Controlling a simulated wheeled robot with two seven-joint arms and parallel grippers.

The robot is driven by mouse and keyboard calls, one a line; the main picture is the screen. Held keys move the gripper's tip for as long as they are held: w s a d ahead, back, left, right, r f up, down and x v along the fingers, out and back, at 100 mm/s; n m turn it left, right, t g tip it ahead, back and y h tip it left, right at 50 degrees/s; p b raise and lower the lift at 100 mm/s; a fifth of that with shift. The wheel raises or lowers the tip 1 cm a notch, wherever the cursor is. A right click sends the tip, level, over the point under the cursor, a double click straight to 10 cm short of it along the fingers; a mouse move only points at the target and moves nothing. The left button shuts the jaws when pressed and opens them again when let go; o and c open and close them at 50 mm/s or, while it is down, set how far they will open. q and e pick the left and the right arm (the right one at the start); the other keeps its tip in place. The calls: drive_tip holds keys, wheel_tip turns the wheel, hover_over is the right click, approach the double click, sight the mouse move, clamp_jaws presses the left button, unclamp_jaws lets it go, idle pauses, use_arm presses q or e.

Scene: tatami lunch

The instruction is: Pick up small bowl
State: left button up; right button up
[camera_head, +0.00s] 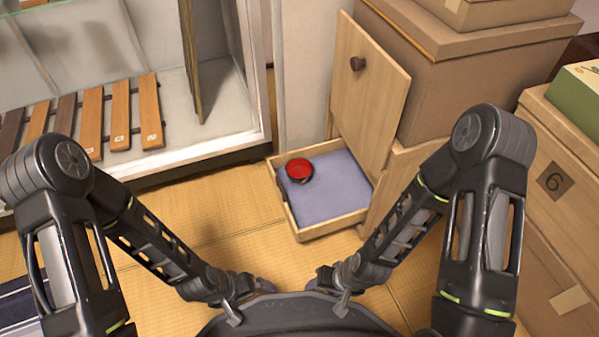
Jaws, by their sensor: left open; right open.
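The small bowl (299,169) is red and round. It sits on a folded purple-grey cloth (335,187) inside a shallow pulled-out wooden drawer (331,230), towards the drawer's back left. My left gripper (264,285) is low in the middle of the view, nearer to me than the drawer and apart from it. My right gripper (312,284) is just to its right, also short of the drawer. Both are open, small in view and partly hidden by my own body, and neither touches the bowl.
A wooden cabinet door (368,85) stands open behind the drawer's right side. Cardboard boxes (470,70) are stacked at the right. A glass display case (180,100) with wooden slats stands at the left. Tatami floor (215,215) is clear left of the drawer.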

idle(0.5)
use_arm(q)
drive_tip(key=r+p, duration=0.4)
drive_tip(key=p, duration=0.1)
drive_tip(key=shift+s+d+r, duration=0.1)
drive_tip(key=shift+s+r, duration=0.3)
use_arm(e)
drive_tip(key=r, duration=0.4)
drive_tip(key=shift+s+a+r, duration=0.1)
drive_tip(key=shift+s+r, duration=0.3)
use_arm(q)
drive_tip(key=shift+f, duration=0.25)
drive_tip(key=shift+c, duration=0.2)
use_arm(e)
drive_tip(key=shift+f, duration=0.25)
